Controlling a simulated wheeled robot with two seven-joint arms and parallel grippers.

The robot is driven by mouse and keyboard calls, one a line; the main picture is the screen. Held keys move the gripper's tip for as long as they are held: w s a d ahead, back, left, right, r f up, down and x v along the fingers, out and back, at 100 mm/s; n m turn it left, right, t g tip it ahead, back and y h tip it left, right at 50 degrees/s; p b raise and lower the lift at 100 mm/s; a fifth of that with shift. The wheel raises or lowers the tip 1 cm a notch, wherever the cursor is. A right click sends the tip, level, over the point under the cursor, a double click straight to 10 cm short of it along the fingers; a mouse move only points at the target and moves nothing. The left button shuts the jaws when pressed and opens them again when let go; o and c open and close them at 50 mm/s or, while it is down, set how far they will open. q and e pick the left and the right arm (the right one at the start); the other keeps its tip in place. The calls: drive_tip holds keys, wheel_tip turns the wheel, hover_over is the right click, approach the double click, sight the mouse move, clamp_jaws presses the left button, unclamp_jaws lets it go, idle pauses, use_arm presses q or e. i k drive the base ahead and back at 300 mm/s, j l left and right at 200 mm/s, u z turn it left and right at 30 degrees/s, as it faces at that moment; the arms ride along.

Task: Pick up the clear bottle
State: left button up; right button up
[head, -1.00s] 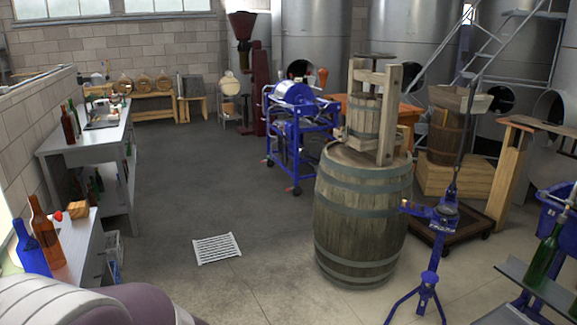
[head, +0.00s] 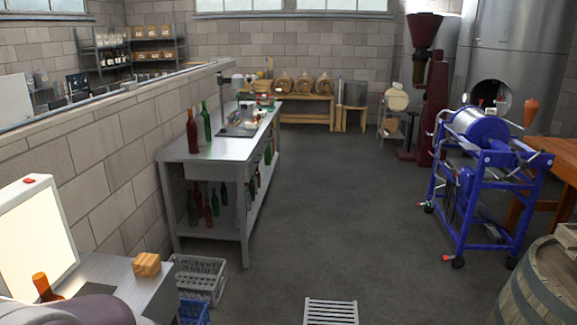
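I cannot make out a clear bottle in the head view. A red-brown bottle (head: 192,133) and a green bottle (head: 206,124) stand upright on the near end of the metal table. Several dark, red and green bottles (head: 207,200) stand on its lower shelf. The orange-brown neck of another bottle (head: 41,285) shows at the lower left, its body mostly hidden behind a rounded shape that I take for part of my arm. Neither of my grippers is in view.
The metal table (head: 187,153) runs along the block wall. A nearer counter (head: 115,285) holds a wooden block (head: 147,264) and a bright panel (head: 38,240). Crates (head: 203,280) sit on the floor. A blue machine cart (head: 487,200) and barrel (head: 540,285) stand right. The middle floor is clear.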

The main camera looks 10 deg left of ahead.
sight(200, 120)
drive_tip(key=i, duration=1.15)
drive_tip(key=i+u, duration=0.1)
drive_tip(key=i, duration=1.05)
drive_tip(key=i+l, duration=0.15)
drive_tip(key=i, duration=1)
drive_tip(key=i+j+u, duration=0.2)
drive_tip(key=i+u, duration=0.7)
drive_tip(key=i, duration=0.2)
drive_tip(key=i+l+u, duration=0.2)
drive_tip(key=i+u, duration=0.25)
drive_tip(key=i+l+u, duration=0.4)
drive_tip(key=i, duration=0.25)
